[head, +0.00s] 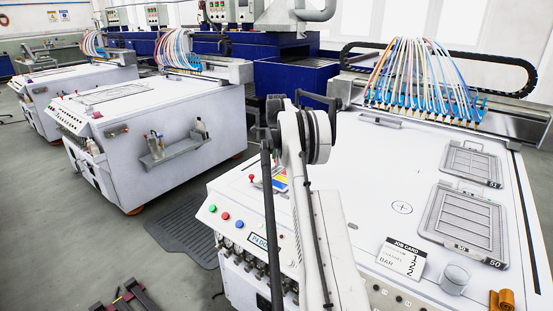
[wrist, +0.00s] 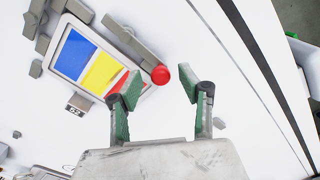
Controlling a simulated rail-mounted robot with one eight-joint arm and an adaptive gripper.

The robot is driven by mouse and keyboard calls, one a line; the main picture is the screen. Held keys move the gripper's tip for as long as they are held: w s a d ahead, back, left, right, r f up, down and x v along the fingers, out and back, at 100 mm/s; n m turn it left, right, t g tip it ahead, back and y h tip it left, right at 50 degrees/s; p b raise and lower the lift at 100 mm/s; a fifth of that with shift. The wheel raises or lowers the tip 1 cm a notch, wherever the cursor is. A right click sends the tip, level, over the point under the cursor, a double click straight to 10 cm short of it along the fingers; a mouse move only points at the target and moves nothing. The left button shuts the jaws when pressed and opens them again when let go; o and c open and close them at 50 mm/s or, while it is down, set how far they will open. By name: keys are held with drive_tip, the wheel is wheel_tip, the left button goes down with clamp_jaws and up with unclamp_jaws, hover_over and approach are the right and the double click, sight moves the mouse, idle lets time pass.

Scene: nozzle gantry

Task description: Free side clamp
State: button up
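A side clamp shows in the wrist view as a grey lever bar (wrist: 130,38) ending in a red ball knob (wrist: 160,75). The bar lies along the right edge of a grey-framed plate with blue, yellow and red panels (wrist: 85,58). My gripper (wrist: 160,90) is open, its two green-padded fingers apart and empty. The knob appears between the fingertips in the picture, nearer the left finger; I cannot tell whether they touch. In the head view the red knob (head: 252,178) and coloured plate (head: 280,183) sit at the white table's left edge, partly behind my arm.
Grey framed screens (head: 462,222) lie on the right of the white table (head: 370,165). A job card (head: 401,258), a grey cup (head: 454,278) and an orange item (head: 501,300) are near its front. Coloured hoses (head: 420,75) stand at the back. The table's middle is mostly clear.

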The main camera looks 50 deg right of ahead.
wheel_tip(320, 180, up, 12)
idle(0.6)
idle(0.5)
